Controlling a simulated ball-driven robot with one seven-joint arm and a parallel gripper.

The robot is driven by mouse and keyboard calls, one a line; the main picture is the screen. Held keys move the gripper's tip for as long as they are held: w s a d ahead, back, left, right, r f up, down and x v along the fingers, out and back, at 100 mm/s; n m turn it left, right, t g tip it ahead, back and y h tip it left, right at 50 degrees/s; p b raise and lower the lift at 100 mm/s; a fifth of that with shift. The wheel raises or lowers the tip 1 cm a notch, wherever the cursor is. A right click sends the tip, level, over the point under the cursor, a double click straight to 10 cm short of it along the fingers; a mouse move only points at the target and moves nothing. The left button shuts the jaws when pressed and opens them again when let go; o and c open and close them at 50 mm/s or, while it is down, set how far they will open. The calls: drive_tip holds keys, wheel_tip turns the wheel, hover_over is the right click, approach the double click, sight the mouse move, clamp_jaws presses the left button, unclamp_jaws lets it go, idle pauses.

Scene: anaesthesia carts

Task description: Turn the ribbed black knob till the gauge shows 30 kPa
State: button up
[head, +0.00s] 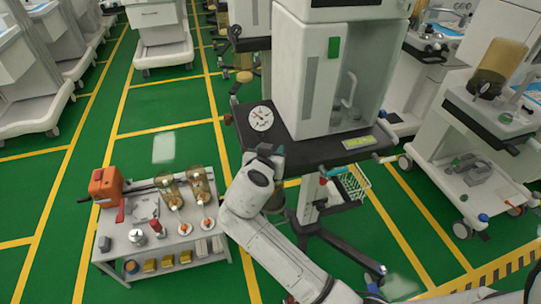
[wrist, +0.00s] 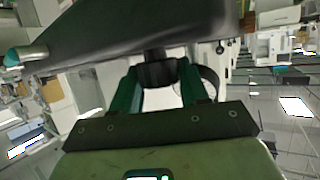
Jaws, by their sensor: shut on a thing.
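The round white gauge (head: 261,118) sits on the dark top of the cart's left end in the head view. Its face has dark marks and a needle, but the reading is too small to make out. The ribbed black knob (wrist: 158,73) is under the dark cart edge in the wrist view, on a short stem. My gripper (wrist: 160,84) has its two green fingers on either side of the knob, shut on it. In the head view my arm hides the knob and the fingertips.
The cart (head: 330,153) carries a tall white cabinet, and a wire basket (head: 354,184) hangs below its right side. A low grey trolley (head: 187,238) with an orange box and amber jars stands to the left. Green floor is open beyond the trolley.

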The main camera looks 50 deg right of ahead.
drive_tip(key=shift+m+g, duration=0.3)
drive_tip(key=shift+g, duration=0.1)
drive_tip(key=o, duration=1)
drive_tip(key=shift+c, duration=0.2)
drive_tip(key=shift+a, duration=0.15)
drive_tip(key=v, duration=1)
drive_tip(key=shift+s+a+b, duration=0.15)
drive_tip(key=shift+a+b, duration=0.15)
drive_tip(key=s+a+f+n+g+y+p, duration=0.1)
drive_tip(key=s+a+f+n+g+y, duration=0.1)
drive_tip(key=s+f+n+y, duration=0.4)
drive_tip(key=s+a+f+n+g+y+p, duration=0.1)
drive_tip(key=s+f+n+y, duration=0.4)
drive_tip(key=s+f, duration=0.6)
drive_tip(key=s+a+n+g, duration=0.1)
drive_tip(key=s+a, duration=0.1)
drive_tip(key=s, duration=0.3)
drive_tip(key=shift+a+f+n+g+y, duration=0.15)
drive_tip(key=shift+a+n+g+y, duration=0.15)
drive_tip(key=shift+n+y, duration=0.1)
